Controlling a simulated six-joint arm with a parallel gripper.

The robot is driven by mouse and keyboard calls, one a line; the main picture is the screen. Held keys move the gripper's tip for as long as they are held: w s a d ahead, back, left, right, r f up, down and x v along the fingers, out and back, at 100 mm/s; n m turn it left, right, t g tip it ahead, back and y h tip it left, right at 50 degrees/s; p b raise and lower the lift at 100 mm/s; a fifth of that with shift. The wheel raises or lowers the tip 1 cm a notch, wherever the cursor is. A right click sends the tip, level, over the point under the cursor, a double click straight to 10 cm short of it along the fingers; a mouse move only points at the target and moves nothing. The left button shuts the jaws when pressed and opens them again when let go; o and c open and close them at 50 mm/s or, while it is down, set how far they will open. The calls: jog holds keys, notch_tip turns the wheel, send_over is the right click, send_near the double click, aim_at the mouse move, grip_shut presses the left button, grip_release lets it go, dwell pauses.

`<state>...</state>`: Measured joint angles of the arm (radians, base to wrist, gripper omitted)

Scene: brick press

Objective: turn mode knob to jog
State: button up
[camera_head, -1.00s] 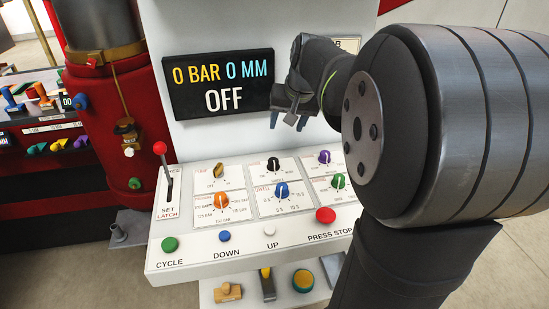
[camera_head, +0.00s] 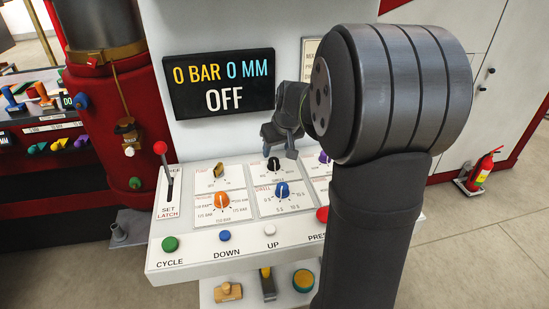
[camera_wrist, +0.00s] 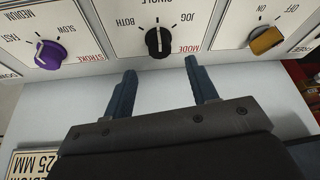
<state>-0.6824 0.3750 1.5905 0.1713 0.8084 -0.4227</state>
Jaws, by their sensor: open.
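The mode knob (camera_head: 273,164) is a black knob with a pale pointer line, in the top middle plate of the control panel. In the wrist view the mode knob (camera_wrist: 158,42) shows upside down, with BOTH, SINGLE and JOG printed around it. Its pointer line seems to face the SINGLE mark. My gripper (camera_head: 280,146) is open and empty, just above and behind the knob. In the wrist view my gripper (camera_wrist: 161,72) has its two fingers spread either side of the knob's line, with the tips short of it. No contact shows.
The yellow knob (camera_head: 219,171), purple knob (camera_wrist: 48,54), orange knob (camera_head: 222,201) and blue knob (camera_head: 282,190) sit close around. A display (camera_head: 220,84) reading 0 BAR, 0 MM, OFF stands behind. A red-topped lever (camera_head: 161,149) rises at left. My arm covers the panel's right part.

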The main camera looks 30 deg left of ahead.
aim_at(273, 160)
jog(key=x, duration=0.6)
jog(key=shift+c, duration=0.4)
jog(key=c, duration=0.9)
jog(key=shift+m, duration=0.3)
jog(key=m, duration=0.2)
jog(key=m+t+h, duration=0.1)
jog(key=m, duration=0.1)
jog(key=shift+s+h, duration=0.1)
jog(key=shift+h, duration=0.2)
jog(key=m+h, duration=0.1)
jog(key=m, duration=0.1)
jog(key=m+t, duration=0.1)
jog(key=m, duration=0.2)
jog(key=shift+a+h, duration=0.15)
jog(key=shift+h, duration=0.25)
jog(key=shift+m, duration=0.3)
